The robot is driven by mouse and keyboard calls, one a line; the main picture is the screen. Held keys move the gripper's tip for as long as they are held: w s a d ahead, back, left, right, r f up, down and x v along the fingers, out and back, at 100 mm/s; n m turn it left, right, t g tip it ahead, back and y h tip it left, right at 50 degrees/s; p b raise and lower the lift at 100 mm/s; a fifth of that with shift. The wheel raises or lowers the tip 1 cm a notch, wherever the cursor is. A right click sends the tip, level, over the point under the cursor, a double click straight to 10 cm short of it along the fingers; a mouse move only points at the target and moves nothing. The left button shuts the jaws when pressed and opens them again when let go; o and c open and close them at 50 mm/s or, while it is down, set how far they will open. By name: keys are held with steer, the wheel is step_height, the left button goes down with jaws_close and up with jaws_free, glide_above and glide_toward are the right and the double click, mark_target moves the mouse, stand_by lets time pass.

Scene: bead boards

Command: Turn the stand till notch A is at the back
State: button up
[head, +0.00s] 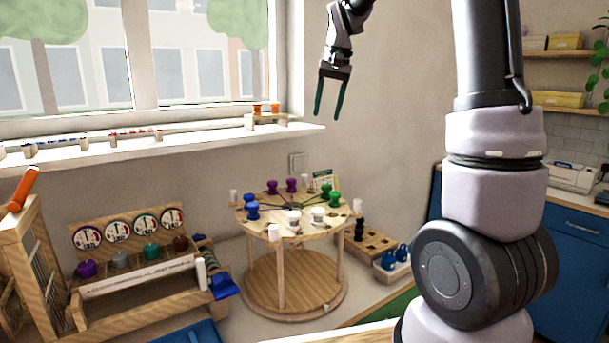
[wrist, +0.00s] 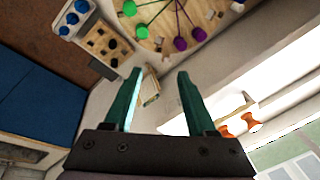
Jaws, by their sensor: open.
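The round wooden stand (head: 270,222) is on the worktop, with an upper disc on posts above a lower round base (head: 262,291). Pairs of purple, green, white and blue knobs stand on its top, with dark lines running out from the middle. Pale pegs are around the rim. I cannot make out notch A or any letters. In the wrist view part of the stand's top (wrist: 203,14) shows at the upper edge. My gripper (head: 328,116) is open and empty, high above and behind the stand, near the wall; its green fingers also show in the wrist view (wrist: 158,82).
A wooden rack with round dials (head: 130,225) stands left of the stand. A wooden block with holes (head: 372,240) and a tray with blue pieces (head: 392,262) are to its right. A small card (head: 326,180) is behind it. The window sill (head: 160,140) runs along the back left.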

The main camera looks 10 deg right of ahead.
steer(key=w+a+f+g, duration=0.1)
steer(key=w+f, duration=0.4)
steer(key=w, duration=0.2)
steer(key=g+h, duration=0.1)
glide_above(305, 175)
step_height(305, 175, down, 7)
step_height(305, 175, down, 11)
steer(key=shift+w+r, duration=0.1)
steer(key=shift+w, duration=0.05)
jaws_close()
stand_by(0.8)
